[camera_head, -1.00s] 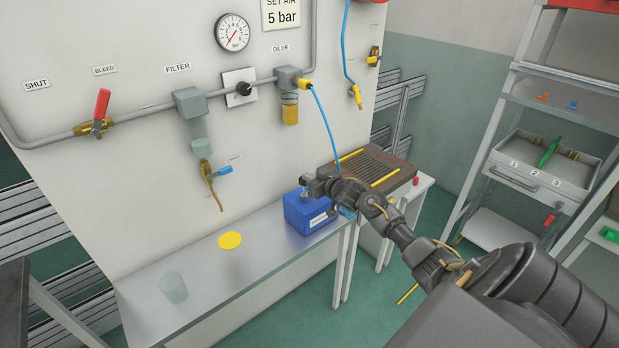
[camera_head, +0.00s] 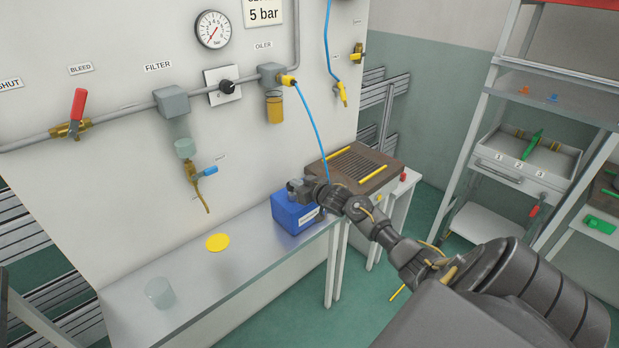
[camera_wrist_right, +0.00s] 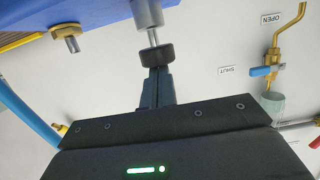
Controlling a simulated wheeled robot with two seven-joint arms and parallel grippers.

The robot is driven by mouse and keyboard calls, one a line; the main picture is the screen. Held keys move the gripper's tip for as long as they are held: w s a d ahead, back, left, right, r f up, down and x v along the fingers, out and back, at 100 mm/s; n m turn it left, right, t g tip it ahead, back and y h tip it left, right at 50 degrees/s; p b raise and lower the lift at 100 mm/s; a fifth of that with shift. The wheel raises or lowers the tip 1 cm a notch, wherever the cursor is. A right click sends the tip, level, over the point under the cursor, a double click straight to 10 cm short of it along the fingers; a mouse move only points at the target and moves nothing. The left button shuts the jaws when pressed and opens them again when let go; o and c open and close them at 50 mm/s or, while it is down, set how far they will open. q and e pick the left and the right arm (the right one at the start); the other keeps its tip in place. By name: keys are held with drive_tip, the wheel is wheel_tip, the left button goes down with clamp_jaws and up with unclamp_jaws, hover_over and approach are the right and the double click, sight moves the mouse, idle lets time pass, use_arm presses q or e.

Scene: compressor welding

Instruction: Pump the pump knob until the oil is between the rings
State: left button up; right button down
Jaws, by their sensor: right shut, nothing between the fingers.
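The blue pump box (camera_head: 292,214) stands on the metal bench against the wall panel. In the right wrist view its blue body (camera_wrist_right: 85,12) is at the top, with a silver rod ending in a black pump knob (camera_wrist_right: 157,55). My right gripper (camera_head: 297,185) is over the pump's top and hides the knob in the head view. In the wrist view the right gripper (camera_wrist_right: 157,72) is shut, its fingertips at the knob's end face, not around it. The oiler bowl (camera_head: 275,107) on the pipe looks amber; its rings and oil level are too small to tell. My left gripper is out of view.
A blue hose (camera_head: 312,125) hangs from the oiler towards the pump area. A yellow disc (camera_head: 217,242) and a clear cup (camera_head: 160,292) sit on the bench (camera_head: 190,275) to the left. A brown slotted block (camera_head: 355,165) stands behind at right. The bench middle is otherwise clear.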

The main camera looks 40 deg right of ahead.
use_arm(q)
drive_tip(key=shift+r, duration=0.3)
use_arm(e)
drive_tip(key=s+r, duration=0.5)
drive_tip(key=s, duration=0.4)
drive_tip(key=shift+s+r, duration=0.25)
drive_tip(key=shift+s, duration=0.1)
drive_tip(key=shift+a, duration=0.1)
idle(1.3)
